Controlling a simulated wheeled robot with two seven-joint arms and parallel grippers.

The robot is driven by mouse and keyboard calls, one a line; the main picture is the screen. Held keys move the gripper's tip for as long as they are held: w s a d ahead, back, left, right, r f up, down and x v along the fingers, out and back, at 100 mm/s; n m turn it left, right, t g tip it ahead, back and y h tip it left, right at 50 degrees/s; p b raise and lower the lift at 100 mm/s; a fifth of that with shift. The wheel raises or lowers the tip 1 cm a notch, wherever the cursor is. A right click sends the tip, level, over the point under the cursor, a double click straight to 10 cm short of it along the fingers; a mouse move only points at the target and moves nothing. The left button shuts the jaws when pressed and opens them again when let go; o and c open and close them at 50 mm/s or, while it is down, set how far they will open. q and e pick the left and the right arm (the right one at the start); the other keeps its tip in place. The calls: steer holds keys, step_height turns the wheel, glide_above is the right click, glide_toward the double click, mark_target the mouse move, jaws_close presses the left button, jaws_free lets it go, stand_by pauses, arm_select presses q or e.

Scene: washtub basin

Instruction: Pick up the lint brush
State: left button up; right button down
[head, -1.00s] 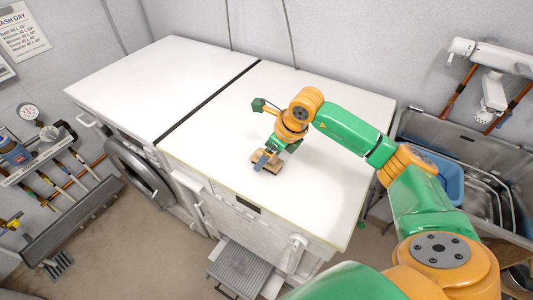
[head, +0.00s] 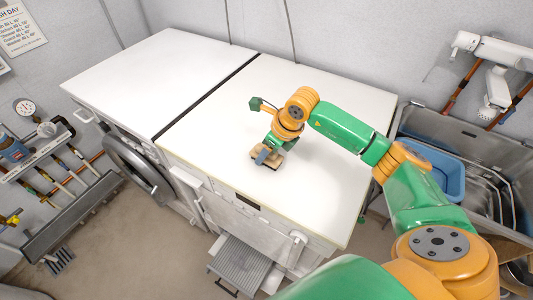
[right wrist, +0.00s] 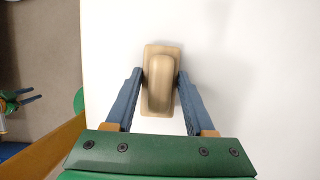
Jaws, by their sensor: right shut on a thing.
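The lint brush (right wrist: 161,85) is a tan, wood-coloured block with a rounded raised grip, lying on the white machine top (head: 315,110). In the head view only its ends (head: 258,153) show past my gripper. My right gripper (head: 264,157) is over it, pointing down. In the right wrist view the blue fingers of my right gripper (right wrist: 160,82) are shut on the raised grip, one on each side. I see no gap under the brush. My left gripper (right wrist: 30,97) shows small at the left edge of the right wrist view, its fingers apart and empty.
The white top is bare around the brush. A dark gap (head: 210,95) separates it from the left machine top (head: 150,75). A metal sink (head: 475,160) with a blue tub (head: 435,170) stands at the right.

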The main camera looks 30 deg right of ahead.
steer(key=r, duration=0.1)
steer(key=r+b, duration=0.1)
steer(key=r, duration=0.1)
steer(key=shift+s+a, duration=0.1)
steer(key=shift+a, duration=0.1)
steer(key=s+a+r+b, duration=0.3)
steer(key=s+a+r, duration=0.5)
steer(key=s+r, duration=0.1)
steer(key=shift+s+a+r, duration=0.25)
steer(key=shift+s+a, duration=0.15)
steer(key=shift+s, duration=0.3)
